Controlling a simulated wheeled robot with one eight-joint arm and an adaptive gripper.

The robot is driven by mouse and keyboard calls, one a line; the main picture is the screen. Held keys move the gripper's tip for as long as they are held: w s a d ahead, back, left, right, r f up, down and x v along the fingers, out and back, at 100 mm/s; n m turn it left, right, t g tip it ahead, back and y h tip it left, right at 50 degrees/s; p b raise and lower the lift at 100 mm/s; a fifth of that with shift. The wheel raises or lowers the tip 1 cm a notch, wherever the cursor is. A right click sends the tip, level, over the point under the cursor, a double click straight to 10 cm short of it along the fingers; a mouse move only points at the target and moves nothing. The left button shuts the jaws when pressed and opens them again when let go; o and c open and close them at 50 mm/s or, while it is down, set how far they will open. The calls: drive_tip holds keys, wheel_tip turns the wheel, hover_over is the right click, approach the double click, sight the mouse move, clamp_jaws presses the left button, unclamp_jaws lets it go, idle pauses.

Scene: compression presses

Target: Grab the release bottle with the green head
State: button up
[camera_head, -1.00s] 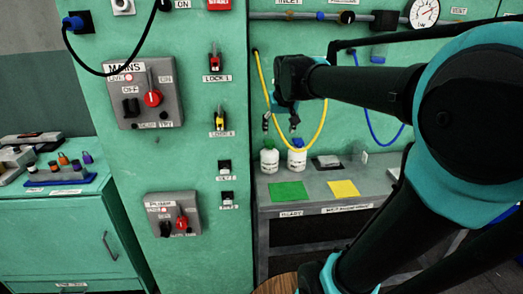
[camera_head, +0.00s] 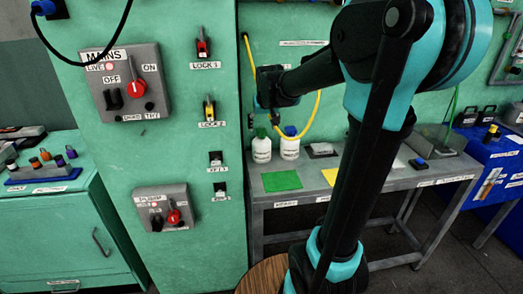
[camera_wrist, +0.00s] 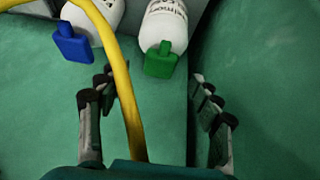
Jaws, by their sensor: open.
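The release bottle with the green head (camera_head: 261,147) is white and stands upright on the grey bench (camera_head: 350,190). A similar bottle with a blue head (camera_head: 289,146) stands close to its right. My gripper (camera_head: 263,118) is open and empty above the green-headed bottle. In the wrist view, the green head (camera_wrist: 160,60) lies ahead of the space between the open fingers of my gripper (camera_wrist: 153,80), apart from both. The blue head (camera_wrist: 72,43) is ahead of the left finger. The bottles' bodies are cut off by that view's top edge.
A yellow hose (camera_wrist: 128,95) crosses the wrist view between my fingers, nearer the left one. The switch cabinet (camera_head: 190,240) stands directly left of the bench.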

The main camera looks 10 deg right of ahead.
sight(262, 131)
drive_tip(key=shift+x, duration=2.8)
clamp_jaws()
